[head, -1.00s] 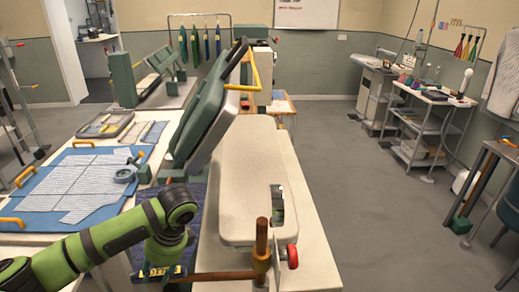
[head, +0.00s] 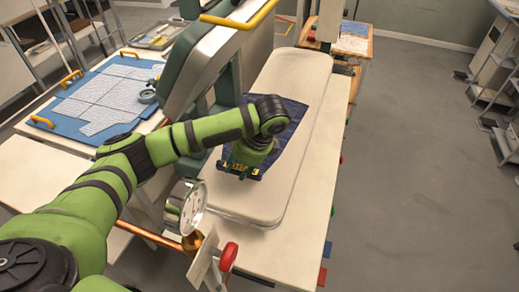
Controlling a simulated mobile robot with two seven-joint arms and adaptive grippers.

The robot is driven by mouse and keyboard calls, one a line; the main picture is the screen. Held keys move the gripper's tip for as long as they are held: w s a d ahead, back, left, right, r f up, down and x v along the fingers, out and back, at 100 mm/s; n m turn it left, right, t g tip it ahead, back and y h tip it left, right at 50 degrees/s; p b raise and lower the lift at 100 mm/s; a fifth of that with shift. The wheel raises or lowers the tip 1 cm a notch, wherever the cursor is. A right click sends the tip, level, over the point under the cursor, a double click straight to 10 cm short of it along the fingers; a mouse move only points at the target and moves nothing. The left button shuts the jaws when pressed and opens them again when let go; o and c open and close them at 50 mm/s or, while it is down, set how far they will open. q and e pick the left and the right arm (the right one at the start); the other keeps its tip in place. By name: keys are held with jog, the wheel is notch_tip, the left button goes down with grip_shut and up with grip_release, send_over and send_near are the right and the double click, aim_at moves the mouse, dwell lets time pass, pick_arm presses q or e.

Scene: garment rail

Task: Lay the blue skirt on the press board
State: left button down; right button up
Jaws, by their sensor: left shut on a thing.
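The blue skirt (head: 289,135) shows as dark blue cloth over the middle of the cream press board (head: 302,72). Part of the skirt is hidden under my left arm and wrist. My left gripper (head: 240,172) is shut on the skirt's near edge, low over the left near part of the board. I cannot tell how much of the cloth rests on the board. My right gripper is not in view.
The press's raised green upper part (head: 203,62), with a yellow handle (head: 240,18), stands left of the board. A round gauge (head: 193,208) and a red knob (head: 228,257) are in front. A blue mat (head: 98,100) with striped fabric pieces lies left. Floor at right is clear.

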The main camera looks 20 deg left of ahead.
pick_arm(q)
jog(key=f, duration=0.4)
jog(key=shift+s+a+f, duration=0.25)
jog(key=shift+s, duration=0.05)
jog(key=f, duration=0.2)
jog(key=f+p, duration=0.1)
jog(key=f, duration=0.1)
jog(key=shift+w+d, duration=0.2)
jog(key=shift+f, duration=0.35)
jog(key=c, duration=0.9)
grip_release()
jog(key=shift+o, duration=0.2)
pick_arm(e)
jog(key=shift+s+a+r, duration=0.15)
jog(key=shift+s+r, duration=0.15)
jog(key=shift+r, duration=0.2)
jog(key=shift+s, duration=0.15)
